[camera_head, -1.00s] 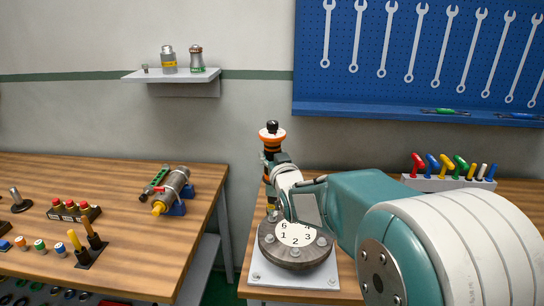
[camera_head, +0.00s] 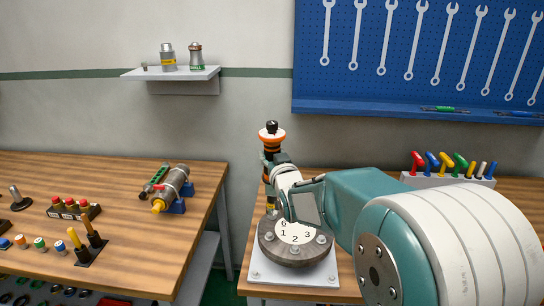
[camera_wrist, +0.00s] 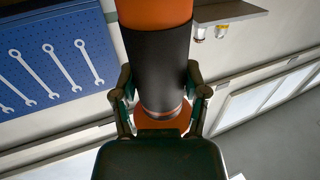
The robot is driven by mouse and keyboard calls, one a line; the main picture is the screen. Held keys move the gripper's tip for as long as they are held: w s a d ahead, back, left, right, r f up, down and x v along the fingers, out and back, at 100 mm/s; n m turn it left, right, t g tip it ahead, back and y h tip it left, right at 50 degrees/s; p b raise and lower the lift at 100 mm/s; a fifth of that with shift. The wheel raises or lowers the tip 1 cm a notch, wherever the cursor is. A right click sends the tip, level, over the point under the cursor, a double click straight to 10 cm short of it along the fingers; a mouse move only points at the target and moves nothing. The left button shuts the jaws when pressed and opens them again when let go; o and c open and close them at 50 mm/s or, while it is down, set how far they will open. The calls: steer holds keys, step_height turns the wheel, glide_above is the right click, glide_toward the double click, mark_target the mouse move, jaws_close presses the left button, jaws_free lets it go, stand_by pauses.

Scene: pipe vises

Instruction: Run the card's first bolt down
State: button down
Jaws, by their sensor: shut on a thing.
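My gripper (camera_head: 272,168) is shut on an upright black-and-orange driver tool (camera_head: 272,145). In the wrist view the fingers of my gripper (camera_wrist: 160,100) sit on either side of the tool's black sleeve (camera_wrist: 158,65). Below in the head view is a round dark flange (camera_head: 270,250) with several bolts around its rim, such as one at the front (camera_head: 295,251). A white number card (camera_head: 295,230) lies on its face; 6, 1, 2 and 3 show, and my wrist hides the rest. The tool's lower end is over the flange's back left; whether it touches a bolt there is hidden.
The flange stands on a pale plate (camera_head: 262,270) on the right bench. A rack of coloured-handled tools (camera_head: 450,181) stands behind my arm. The left bench (camera_head: 125,250) holds a clamped cylinder (camera_head: 174,187) and buttons. A gap separates the benches.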

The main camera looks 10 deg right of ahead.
steer(key=shift+f, duration=1.35)
stand_by(2.0)
steer(key=shift+r, duration=0.2)
stand_by(1.1)
